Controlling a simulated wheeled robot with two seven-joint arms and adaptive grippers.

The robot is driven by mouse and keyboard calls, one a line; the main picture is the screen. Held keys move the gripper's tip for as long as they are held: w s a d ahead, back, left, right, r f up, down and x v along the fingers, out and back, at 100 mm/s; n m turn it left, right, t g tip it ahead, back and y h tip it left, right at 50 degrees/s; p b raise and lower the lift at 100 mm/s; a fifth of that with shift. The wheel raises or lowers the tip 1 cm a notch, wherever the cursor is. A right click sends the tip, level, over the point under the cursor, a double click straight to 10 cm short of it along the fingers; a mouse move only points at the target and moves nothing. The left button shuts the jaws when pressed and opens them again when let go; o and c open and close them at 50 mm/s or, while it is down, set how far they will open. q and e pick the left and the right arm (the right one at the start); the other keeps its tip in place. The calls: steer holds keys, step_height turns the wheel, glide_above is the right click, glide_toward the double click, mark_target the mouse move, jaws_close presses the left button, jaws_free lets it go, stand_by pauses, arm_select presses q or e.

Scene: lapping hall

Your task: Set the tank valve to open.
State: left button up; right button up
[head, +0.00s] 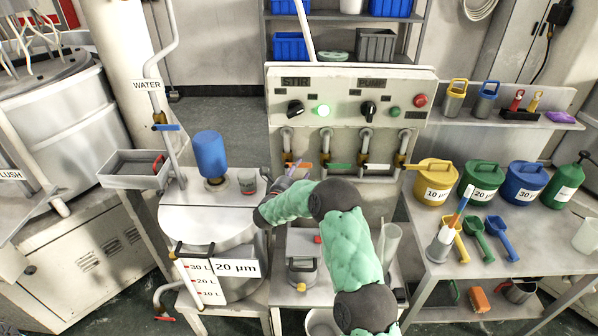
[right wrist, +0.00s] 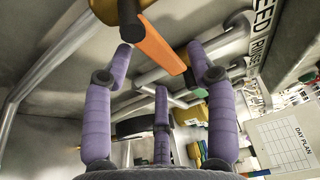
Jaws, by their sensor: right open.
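The tank (head: 195,225) is a pale round vessel with a "20 µm" label and a level scale, at left of centre in the head view. A red-handled valve (head: 163,318) shows low on its left. An orange lever (head: 298,165) sits on the leftmost pipe below the control panel; it also shows close up in the right wrist view (right wrist: 160,45), slanting. I cannot tell which is the tank valve. My right gripper (head: 285,181) is just below and left of the orange lever. In the right wrist view its purple fingers (right wrist: 160,72) are spread, with the lever beyond and between them. My left gripper is out of view.
The control panel (head: 350,82) stands behind, with green-handled (head: 340,165) and white-handled (head: 377,167) pipe valves beside the orange one. A blue-handled water valve (head: 167,127) is on the left. Cans and scoops crowd the right bench (head: 500,262).

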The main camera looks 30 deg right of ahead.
steer(key=shift+w+d, duration=0.45)
steer(key=shift+d, duration=0.15)
jaws_close()
